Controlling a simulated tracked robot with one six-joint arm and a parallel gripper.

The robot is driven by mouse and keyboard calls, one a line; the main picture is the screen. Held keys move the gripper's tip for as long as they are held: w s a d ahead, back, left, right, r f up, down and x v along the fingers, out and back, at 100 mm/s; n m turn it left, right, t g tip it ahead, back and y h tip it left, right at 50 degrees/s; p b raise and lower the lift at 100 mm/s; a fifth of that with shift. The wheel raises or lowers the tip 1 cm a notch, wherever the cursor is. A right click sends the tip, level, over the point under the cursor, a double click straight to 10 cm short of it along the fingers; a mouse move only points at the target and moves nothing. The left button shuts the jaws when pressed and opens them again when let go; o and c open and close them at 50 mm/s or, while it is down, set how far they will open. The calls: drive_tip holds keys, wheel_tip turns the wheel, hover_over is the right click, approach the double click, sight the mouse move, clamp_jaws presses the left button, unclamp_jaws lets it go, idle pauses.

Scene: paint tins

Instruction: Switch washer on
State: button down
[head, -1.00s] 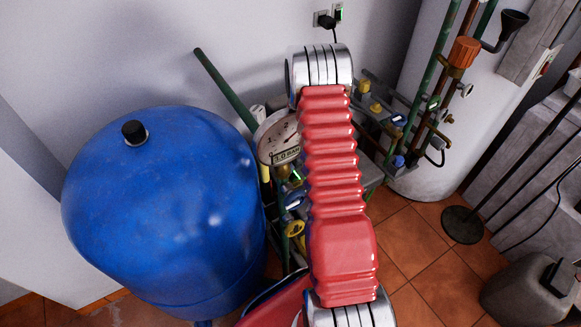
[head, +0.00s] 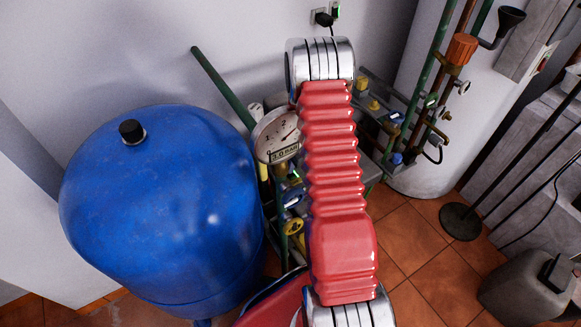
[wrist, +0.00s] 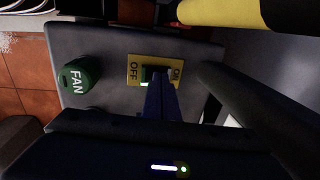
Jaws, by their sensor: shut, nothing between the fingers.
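In the wrist view a yellow switch plate (wrist: 134,80) marked OFF on its left and ON on its right sits on a grey panel (wrist: 105,48). A small switch is at its middle, with a lit green spot below it. My gripper (wrist: 160,82), dark blue, is shut with its tips at the switch and partly over the plate. Whether it touches the switch, and which way the switch is set, I cannot tell. No washer label shows. In the head view my red arm hides the gripper and the switch.
A green FAN knob (wrist: 78,77) is left of the plate. A yellow and black cylinder (wrist: 225,12) is at the upper right. In the head view a blue tank (head: 160,210) and a dial gauge (head: 278,134) stand left of my arm, pipes (head: 430,90) right. Tiled floor (head: 415,240) is open at right.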

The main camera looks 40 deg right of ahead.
sight(293, 176)
wheel_tip(293, 176, up, 14)
drive_tip(key=s, duration=0.2)
drive_tip(key=shift+f, duration=0.25)
idle(0.8)
